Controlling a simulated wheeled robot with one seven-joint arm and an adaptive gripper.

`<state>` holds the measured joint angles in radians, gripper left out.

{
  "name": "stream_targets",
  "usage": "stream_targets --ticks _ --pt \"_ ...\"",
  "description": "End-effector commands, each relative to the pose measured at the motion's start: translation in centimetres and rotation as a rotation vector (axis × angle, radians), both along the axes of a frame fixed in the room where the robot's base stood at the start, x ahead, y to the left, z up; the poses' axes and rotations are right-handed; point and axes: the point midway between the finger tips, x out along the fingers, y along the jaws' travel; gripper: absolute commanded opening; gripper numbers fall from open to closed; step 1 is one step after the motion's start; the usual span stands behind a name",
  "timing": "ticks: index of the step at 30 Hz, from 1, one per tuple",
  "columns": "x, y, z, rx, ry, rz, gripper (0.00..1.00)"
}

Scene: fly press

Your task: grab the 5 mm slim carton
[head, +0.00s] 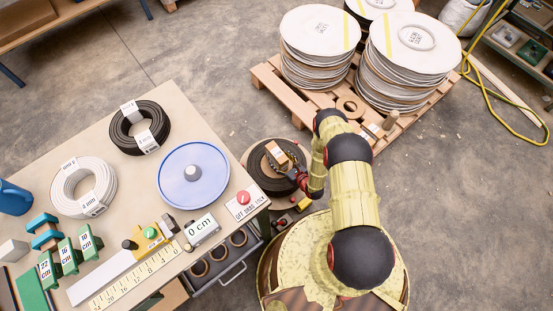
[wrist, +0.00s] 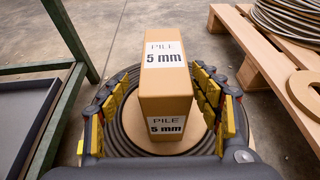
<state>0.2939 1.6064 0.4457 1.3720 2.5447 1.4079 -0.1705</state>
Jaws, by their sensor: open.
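The 5 mm slim carton (wrist: 165,98) is a tall brown box with white "PILE 5 mm" labels on its top and near face. It stands upright at the middle of a dark coil on a round wooden base. In the head view the carton (head: 276,153) shows small beside my gripper (head: 291,168). In the wrist view the yellow-padded fingers of my gripper (wrist: 160,76) are open, one on each side of the carton. A gap shows at the left; at the right the finger is close, and I cannot tell whether it touches.
The dark coil (wrist: 128,142) surrounds the carton's foot. A green-framed bench (wrist: 72,38) is at the left and a wooden pallet (wrist: 258,48) at the right. In the head view, a table (head: 120,210) with coils and a gauge is at the left.

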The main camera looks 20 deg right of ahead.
Motion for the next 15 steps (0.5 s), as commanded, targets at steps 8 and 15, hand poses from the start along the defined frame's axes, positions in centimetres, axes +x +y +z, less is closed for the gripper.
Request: stream_targets --ticks 8,15 --pt "3.4 0.7 -1.7 -0.001 -0.001 0.002 0.64" --pt "4.0 0.8 -1.7 0.001 -0.001 -0.001 0.64"
